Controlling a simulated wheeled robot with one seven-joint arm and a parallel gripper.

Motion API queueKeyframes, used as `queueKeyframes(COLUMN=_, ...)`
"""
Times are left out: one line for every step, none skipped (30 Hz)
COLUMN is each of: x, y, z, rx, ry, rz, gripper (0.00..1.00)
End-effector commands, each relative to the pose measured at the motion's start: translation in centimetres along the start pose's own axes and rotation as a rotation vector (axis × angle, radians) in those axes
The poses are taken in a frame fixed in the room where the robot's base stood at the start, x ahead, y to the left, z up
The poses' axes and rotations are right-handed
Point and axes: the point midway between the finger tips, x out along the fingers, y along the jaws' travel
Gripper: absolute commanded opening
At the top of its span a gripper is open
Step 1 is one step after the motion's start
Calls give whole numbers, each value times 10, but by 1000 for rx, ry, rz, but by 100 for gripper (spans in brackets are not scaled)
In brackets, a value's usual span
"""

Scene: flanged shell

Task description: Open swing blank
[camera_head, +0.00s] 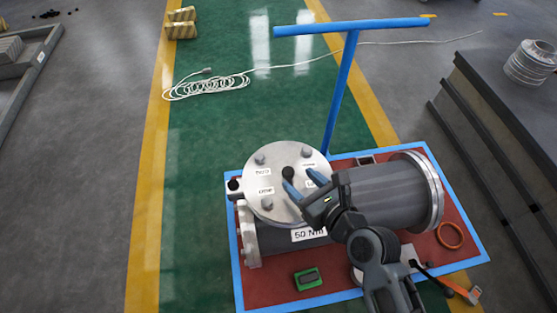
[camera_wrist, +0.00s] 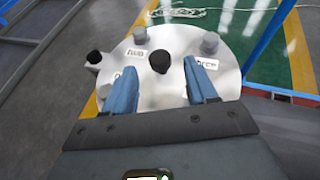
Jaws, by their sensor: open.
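The swing blank (camera_head: 265,160) is a round pale metal disc with grey bolts and small white labels. It lies over the near left part of a grey pipe shell (camera_head: 385,192). A black knob (camera_head: 288,172) stands up near its middle. A smaller black cap (camera_head: 233,184) sits on a lug at the left edge. My gripper (camera_head: 302,180) is open, with blue fingers at the knob's near side. In the wrist view the knob (camera_wrist: 160,61) appears between the two fingertips, with gaps on both sides. Whether the fingertips are level with it I cannot tell. My arm hides part of the shell.
The shell rests on a red, blue-edged platform (camera_head: 240,275). A blue T-shaped post (camera_head: 340,95) rises behind the blank. A green-edged device (camera_head: 308,279) and an orange ring (camera_head: 450,235) lie on the platform. A coiled white cable (camera_head: 205,88) lies on the green floor beyond.

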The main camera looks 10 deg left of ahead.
Motion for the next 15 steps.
queueKeyframes(x=5, y=1, z=1, rx=9, ry=-1, rz=4, gripper=57)
queueKeyframes(x=7, y=1, z=1, rx=11, ry=-1, rz=5, gripper=57)
queueKeyframes(x=11, y=1, z=1, rx=11, ry=-1, rz=5, gripper=57)
queueKeyframes(x=15, y=1, z=1, rx=11, ry=-1, rz=5, gripper=57)
queueKeyframes(x=19, y=1, z=1, rx=10, ry=-2, rz=4, gripper=57)
queueKeyframes(x=25, y=1, z=1, rx=10, ry=-2, rz=4, gripper=57)
queueKeyframes(x=30, y=1, z=0, rx=10, ry=-1, rz=4, gripper=57)
queueKeyframes(x=35, y=1, z=1, rx=9, ry=-2, rz=4, gripper=57)
queueKeyframes(x=41, y=1, z=0, rx=9, ry=-1, rz=4, gripper=57)
queueKeyframes(x=46, y=1, z=0, rx=9, ry=-1, rz=4, gripper=57)
queueKeyframes(x=50, y=1, z=1, rx=9, ry=-2, rz=4, gripper=57)
queueKeyframes(x=56, y=1, z=0, rx=9, ry=-1, rz=4, gripper=57)
queueKeyframes(x=60, y=1, z=0, rx=9, ry=-2, rz=3, gripper=57)
queueKeyframes(x=64, y=1, z=0, rx=9, ry=-2, rz=3, gripper=57)
queueKeyframes(x=67, y=0, z=0, rx=8, ry=-1, rz=2, gripper=57)
